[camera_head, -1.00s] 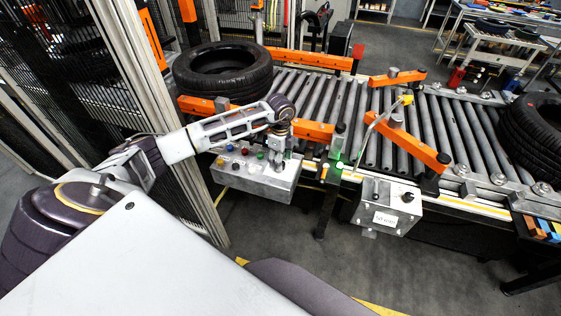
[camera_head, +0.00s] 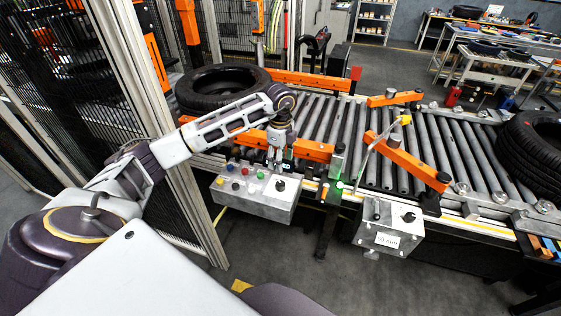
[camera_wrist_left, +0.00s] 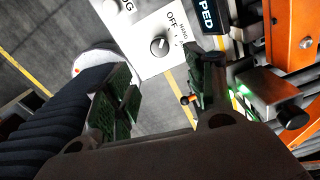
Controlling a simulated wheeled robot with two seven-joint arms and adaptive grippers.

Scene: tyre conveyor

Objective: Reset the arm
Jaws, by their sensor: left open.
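My left arm reaches in from the left in the head view. Its gripper (camera_head: 275,164) is above the back edge of a grey control box (camera_head: 240,208) with coloured buttons and a black knob, apart from the knob. In the left wrist view the two dark green-padded fingers of the left gripper (camera_wrist_left: 165,98) are spread with nothing between them. Beyond them that view shows the box's white panel (camera_wrist_left: 145,28) with a black rotary knob (camera_wrist_left: 158,46) and the word OFF. My right gripper is not in view.
A roller conveyor (camera_head: 400,175) runs behind the box, with orange guide bars (camera_head: 408,160) across it. One tyre (camera_head: 222,88) lies at its left, another (camera_head: 530,150) at its right. A second grey box (camera_head: 375,222) hangs at the front. A fence post (camera_head: 175,190) stands beside my arm.

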